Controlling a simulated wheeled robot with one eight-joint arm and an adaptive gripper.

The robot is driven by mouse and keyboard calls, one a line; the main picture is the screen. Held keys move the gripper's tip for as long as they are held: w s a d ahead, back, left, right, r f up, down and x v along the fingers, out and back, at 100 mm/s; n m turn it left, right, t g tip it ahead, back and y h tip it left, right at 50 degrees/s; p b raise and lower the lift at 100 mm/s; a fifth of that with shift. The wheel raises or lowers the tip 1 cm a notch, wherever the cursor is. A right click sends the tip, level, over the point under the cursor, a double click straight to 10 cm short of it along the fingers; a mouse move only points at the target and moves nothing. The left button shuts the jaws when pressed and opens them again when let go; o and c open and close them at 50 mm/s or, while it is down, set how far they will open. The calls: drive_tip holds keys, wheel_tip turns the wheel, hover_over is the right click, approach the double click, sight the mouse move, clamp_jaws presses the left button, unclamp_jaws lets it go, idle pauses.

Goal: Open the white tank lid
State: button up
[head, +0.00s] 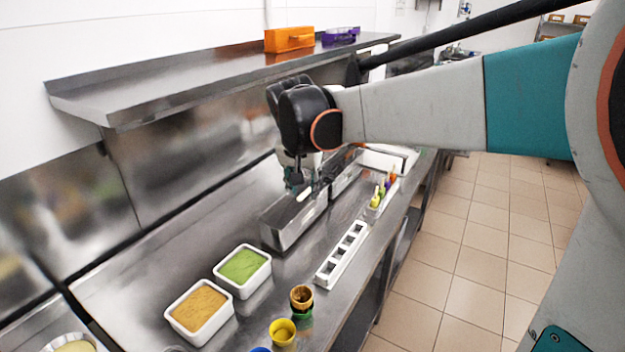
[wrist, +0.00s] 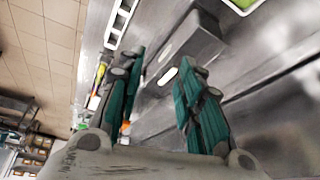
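My gripper (head: 297,183) is above that end of the tank. In the wrist view my gripper (wrist: 162,66) has its two teal fingers spread apart, with the white handle seen between them. I cannot tell whether a finger touches it. The far side of the tank is partly hidden by my gripper and arm.
White tubs of tan (head: 199,309) and green (head: 243,265) contents stand left of a white slotted holder (head: 342,254). Brown (head: 301,297) and yellow (head: 282,331) cups stand in front. A steel shelf (head: 200,80) with an orange box (head: 289,39) hangs above. The tiled floor at right is clear.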

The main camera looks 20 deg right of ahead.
drive_tip(key=shift+s+a, duration=0.1)
drive_tip(key=shift+s, duration=0.45)
drive_tip(key=shift+s, duration=0.1)
